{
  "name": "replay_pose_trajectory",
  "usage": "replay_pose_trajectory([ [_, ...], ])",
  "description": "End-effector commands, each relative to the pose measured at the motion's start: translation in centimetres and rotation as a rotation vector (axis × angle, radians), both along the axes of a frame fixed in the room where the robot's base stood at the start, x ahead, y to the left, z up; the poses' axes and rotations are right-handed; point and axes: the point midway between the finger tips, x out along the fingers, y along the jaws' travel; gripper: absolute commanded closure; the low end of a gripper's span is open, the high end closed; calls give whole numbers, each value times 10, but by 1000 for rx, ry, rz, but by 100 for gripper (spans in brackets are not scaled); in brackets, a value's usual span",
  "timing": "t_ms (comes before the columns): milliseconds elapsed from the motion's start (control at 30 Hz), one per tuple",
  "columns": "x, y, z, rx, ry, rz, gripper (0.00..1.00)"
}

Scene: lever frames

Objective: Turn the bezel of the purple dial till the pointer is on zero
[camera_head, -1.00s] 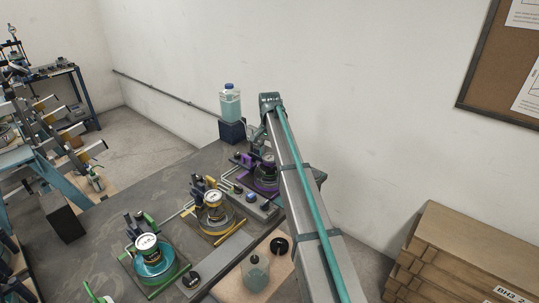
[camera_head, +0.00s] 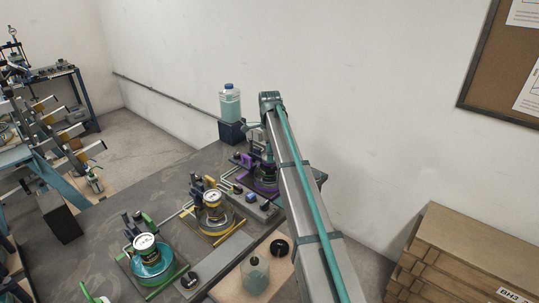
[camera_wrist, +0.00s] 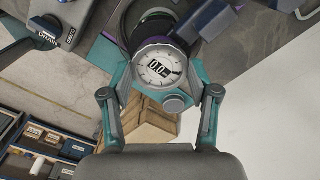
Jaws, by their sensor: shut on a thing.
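The purple dial (camera_wrist: 158,66) shows its white round face in the wrist view, with dark markings and a digital-looking figure at the middle. A dark mark lies right of the face's centre; I cannot surely tell where the pointer stands against zero. My gripper (camera_wrist: 158,80) is shut on the dial's bezel, its teal fingers on the left and right of the rim. A round grey knob (camera_wrist: 177,103) sits by the lower right of the rim. In the head view the purple fixture (camera_head: 265,187) stands at the table's far end, its dial and my fingers mostly hidden by my arm.
A yellow-marked dial fixture (camera_head: 212,198) and a green-marked one (camera_head: 146,242) stand nearer on the grey table (camera_head: 95,240). A bottle (camera_head: 230,103) stands on a dark block behind the purple fixture. The wall is close behind.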

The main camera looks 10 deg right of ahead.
Motion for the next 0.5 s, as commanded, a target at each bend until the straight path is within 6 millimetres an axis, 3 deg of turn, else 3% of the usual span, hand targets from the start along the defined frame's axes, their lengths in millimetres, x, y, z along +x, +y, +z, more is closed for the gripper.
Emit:
replay_pose_trajectory([
  [500,0,0,0,-1,0,-180,75],
])
